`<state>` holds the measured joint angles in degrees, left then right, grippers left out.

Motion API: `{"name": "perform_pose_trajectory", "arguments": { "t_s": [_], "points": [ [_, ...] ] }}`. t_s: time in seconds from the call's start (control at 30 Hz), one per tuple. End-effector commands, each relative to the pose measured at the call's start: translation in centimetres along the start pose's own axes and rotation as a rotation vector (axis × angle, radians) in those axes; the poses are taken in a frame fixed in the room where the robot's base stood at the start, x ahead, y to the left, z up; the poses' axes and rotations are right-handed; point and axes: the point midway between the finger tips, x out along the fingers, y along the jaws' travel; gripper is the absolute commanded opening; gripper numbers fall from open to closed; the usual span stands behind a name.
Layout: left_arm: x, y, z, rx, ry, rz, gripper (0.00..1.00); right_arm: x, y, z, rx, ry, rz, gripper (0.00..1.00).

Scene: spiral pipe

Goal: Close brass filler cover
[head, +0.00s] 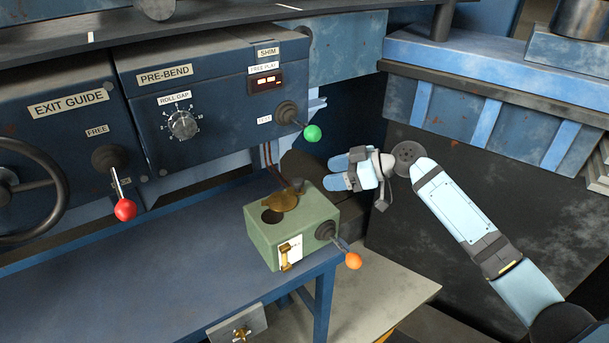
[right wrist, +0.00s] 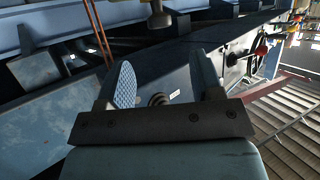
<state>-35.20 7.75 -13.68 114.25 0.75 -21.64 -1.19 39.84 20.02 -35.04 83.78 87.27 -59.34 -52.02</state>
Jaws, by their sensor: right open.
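The brass filler cover (head: 283,200) is on top of the green box (head: 292,232). It sits beside a dark round opening (head: 271,216), which is uncovered. A dark knob-like part stands at the cover's back edge. My right gripper (head: 345,172) is to the right of the cover and behind the box, apart from both, with its fingers pointing left. In the right wrist view its two fingers (right wrist: 162,78) are spread with nothing between them. The cover cannot be made out in that view. My left gripper is not in view.
The box stands on a blue bench (head: 150,265) and has an orange-knobbed lever (head: 352,260) on its right. A green-knobbed lever (head: 312,132) sticks out of the control panel (head: 205,95) above. A red-knobbed lever (head: 125,208) is at left. The bench left of the box is clear.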

Motion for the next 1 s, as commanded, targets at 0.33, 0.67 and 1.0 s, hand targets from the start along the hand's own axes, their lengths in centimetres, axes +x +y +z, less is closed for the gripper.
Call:
{"name": "perform_pose_trajectory", "arguments": {
  "t_s": [0.33,0.67,1.0],
  "points": [
    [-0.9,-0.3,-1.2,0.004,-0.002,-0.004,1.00,6.3,0.0,-0.1,0.002,0.000,0.000,0.60],
    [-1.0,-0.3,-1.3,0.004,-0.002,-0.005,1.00,7.7,0.1,0.1,0.000,-0.001,0.002,0.60],
    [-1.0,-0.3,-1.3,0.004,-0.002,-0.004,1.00,7.6,0.0,0.1,0.000,-0.001,0.001,0.14]
  ]
}}
